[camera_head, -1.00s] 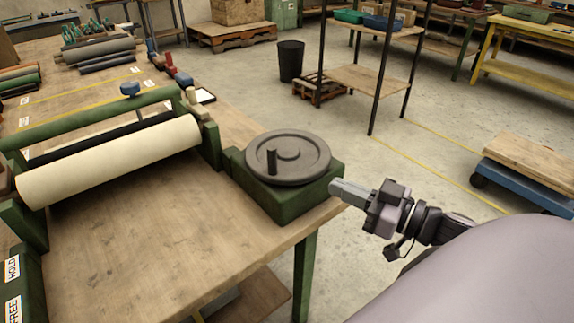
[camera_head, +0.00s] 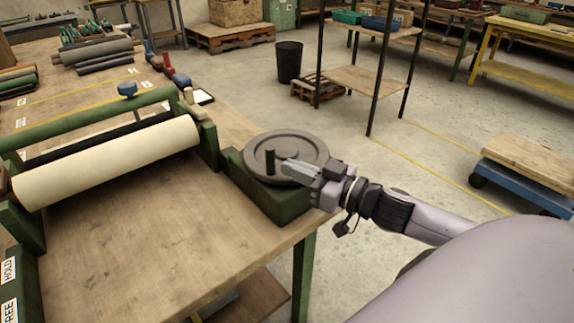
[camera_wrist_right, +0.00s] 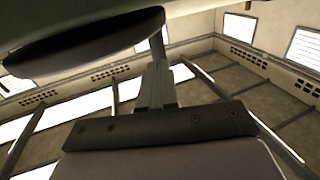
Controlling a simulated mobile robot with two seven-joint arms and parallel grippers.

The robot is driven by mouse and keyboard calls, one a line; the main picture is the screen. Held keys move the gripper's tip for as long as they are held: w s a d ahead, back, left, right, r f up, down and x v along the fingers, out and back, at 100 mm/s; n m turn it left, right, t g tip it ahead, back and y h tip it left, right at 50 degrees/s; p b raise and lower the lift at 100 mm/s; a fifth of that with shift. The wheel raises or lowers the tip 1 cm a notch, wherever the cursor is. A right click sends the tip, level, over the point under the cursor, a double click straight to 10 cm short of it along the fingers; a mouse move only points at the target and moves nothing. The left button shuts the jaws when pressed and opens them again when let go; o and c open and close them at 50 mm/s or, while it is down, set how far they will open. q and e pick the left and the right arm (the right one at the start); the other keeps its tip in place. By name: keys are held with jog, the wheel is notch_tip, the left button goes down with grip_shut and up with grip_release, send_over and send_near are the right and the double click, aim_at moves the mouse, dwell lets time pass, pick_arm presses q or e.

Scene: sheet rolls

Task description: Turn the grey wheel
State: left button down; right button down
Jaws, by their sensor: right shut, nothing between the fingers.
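The grey wheel (camera_head: 302,146) lies flat on a green base block (camera_head: 276,205) at the table's right corner. Its dark upright handle (camera_head: 270,162) stands at the near left part of its rim. My right gripper (camera_head: 287,168) reaches in from the right over the wheel, fingers shut and empty. Its tips are just right of the handle; whether they touch it I cannot tell. In the right wrist view, which appears upside down, the wheel (camera_wrist_right: 80,40) is a dark disc at top left. The handle (camera_wrist_right: 157,44) shows by the fingertips (camera_wrist_right: 157,70). My left gripper is not in view.
A cream roll (camera_head: 110,160) sits in a green frame left of the wheel. The wooden tabletop (camera_head: 140,235) in front is clear. Open floor lies right of the table, with a black bin (camera_head: 289,62) and a dark shelf rack (camera_head: 366,78) beyond.

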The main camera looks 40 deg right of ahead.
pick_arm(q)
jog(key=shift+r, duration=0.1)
pick_arm(e)
jog(key=shift+x, duration=1.1)
